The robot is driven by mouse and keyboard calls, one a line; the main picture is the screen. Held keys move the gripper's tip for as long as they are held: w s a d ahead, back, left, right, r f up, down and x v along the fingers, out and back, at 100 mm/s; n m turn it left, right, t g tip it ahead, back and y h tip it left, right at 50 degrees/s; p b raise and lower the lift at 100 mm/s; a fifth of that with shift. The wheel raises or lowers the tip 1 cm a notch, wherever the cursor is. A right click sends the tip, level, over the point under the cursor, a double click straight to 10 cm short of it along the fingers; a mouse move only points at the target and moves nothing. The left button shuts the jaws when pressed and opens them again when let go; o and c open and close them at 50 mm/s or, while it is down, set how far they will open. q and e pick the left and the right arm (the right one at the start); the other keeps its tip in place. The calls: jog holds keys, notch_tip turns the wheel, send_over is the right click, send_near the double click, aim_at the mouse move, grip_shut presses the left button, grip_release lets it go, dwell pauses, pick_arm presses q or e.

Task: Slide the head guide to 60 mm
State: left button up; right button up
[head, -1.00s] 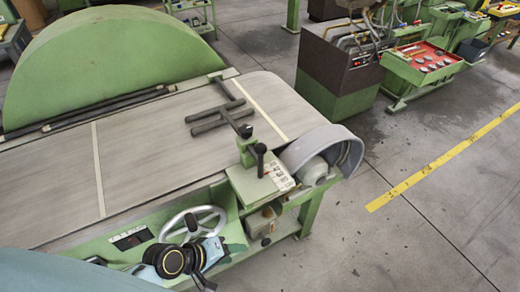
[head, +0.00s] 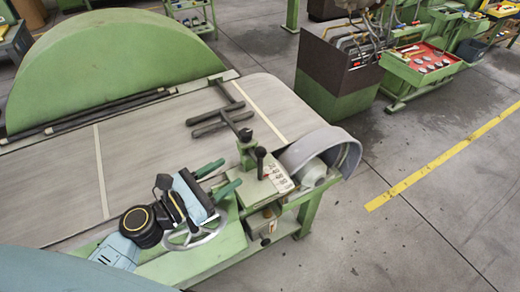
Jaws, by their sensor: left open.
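The head guide (head: 222,122) is a dark frame of crossed bars lying over the far right part of the grey belt. Its bar runs to a green clamp block (head: 248,154) at the near edge of the belt, with a black-knobbed lever (head: 261,163) standing upright beside it. My left gripper (head: 231,173) is open, its two green fingers apart and pointing right toward the block. It looks empty and just left of the block; whether it touches anything cannot be told. No 60 mm mark is readable. My right gripper is not in view.
A spoked handwheel (head: 205,236) is partly hidden under my left wrist. A small labelled panel (head: 279,177) sits right of the lever, beside a grey roller cover (head: 330,150). A large green half-round housing (head: 115,65) stands behind the belt. The floor at right is free.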

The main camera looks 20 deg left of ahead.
aim_at(260, 153)
pick_arm(q)
jog(key=shift+p+x, duration=1.2)
jog(key=shift+x, duration=4.4)
grip_shut()
